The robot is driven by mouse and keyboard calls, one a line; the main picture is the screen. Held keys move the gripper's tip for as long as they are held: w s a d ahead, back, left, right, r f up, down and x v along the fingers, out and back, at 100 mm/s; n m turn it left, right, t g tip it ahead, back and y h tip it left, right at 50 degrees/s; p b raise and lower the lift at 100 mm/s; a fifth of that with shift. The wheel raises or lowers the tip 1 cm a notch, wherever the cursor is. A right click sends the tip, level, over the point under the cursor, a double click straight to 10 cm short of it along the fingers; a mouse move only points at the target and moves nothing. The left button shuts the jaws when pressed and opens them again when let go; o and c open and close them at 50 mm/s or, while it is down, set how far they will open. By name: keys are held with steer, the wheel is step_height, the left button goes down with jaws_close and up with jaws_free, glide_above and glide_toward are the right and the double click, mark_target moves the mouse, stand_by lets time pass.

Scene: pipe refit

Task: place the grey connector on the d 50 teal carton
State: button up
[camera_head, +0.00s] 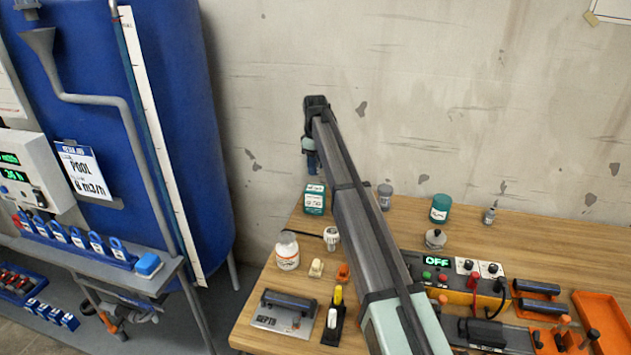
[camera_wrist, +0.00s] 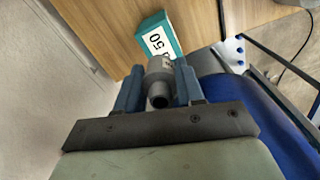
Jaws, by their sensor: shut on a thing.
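The grey connector (camera_wrist: 159,88), a short grey tube with an open end towards the camera, sits between the two blue fingers of my gripper (camera_wrist: 158,86) in the wrist view. The gripper is shut on it. The teal carton (camera_wrist: 160,34), with a white label reading 50, shows just beyond the connector in the wrist view. In the head view the teal carton (camera_head: 314,199) stands upright at the table's back left corner. My gripper (camera_head: 312,168) hangs above it, apart from it, with a gap visible. I cannot make out the connector in the head view.
A blue tank (camera_head: 180,130) rises to the left. The concrete wall is close behind.

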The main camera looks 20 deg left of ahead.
mark_target(316, 188)
steer(key=shift+f, duration=2.9)
steer(key=shift+f, duration=0.1)
steer(key=o, duration=1)
steer(key=shift+o, duration=0.2)
step_height(316, 188, up, 12)
steer(key=shift+r, duration=0.15)
